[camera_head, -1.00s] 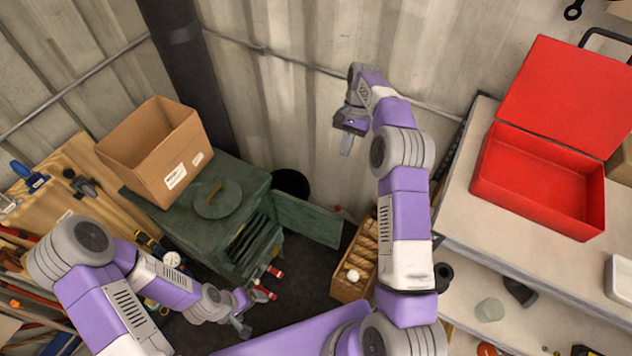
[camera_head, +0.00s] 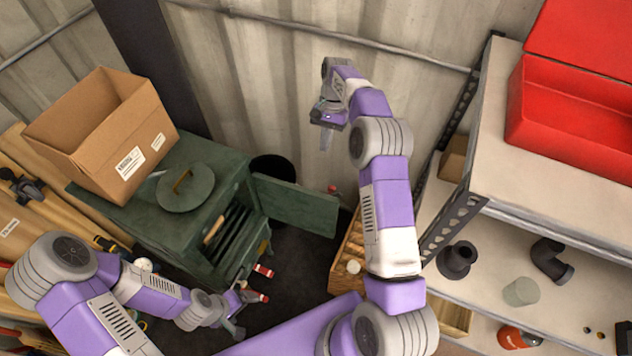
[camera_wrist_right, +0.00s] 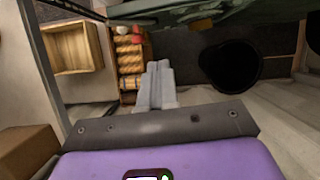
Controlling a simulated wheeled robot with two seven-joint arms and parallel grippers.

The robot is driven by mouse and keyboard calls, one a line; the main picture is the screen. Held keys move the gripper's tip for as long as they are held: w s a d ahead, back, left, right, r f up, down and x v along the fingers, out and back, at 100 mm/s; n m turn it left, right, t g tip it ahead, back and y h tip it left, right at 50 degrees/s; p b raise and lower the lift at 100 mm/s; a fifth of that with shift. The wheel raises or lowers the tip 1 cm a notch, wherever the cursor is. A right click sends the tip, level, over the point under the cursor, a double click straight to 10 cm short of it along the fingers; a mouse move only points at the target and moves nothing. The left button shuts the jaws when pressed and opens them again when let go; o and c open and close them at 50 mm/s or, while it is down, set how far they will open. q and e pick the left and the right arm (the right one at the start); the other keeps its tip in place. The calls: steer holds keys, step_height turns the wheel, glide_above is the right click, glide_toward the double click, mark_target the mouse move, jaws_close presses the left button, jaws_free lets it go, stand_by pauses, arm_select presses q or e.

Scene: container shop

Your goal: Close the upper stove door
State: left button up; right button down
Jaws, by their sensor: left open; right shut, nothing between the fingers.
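The green stove (camera_head: 150,215) stands left of centre with a round lid on top. Its upper door (camera_head: 296,205) is swung wide open to the right, and the slatted inside (camera_head: 232,228) shows. A green edge (camera_wrist_right: 200,12), likely of the door, crosses the top of the right wrist view. My right gripper (camera_head: 328,138) is shut and empty, high beyond and above the door, apart from it; its fingers also show in the right wrist view (camera_wrist_right: 156,85). My left gripper (camera_head: 240,312) is open and low in front of the stove, not touching the door.
A cardboard box (camera_head: 105,135) sits on the stove. A black bucket (camera_head: 272,166) stands behind the door. A wooden crate (camera_head: 347,262) is right of it, beside a shelf (camera_head: 500,165) with a red toolbox (camera_head: 570,125). Red-capped items (camera_head: 262,271) lie on the dark floor.

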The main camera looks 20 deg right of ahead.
steer(key=s+a+f+b, duration=0.3)
steer(key=s+a+f, duration=0.2)
steer(key=f, duration=0.3)
steer(key=shift+s+a+f+b, duration=0.2)
steer(key=shift+f+b, duration=0.1)
steer(key=shift+b, duration=0.1)
steer(key=shift+a, duration=0.1)
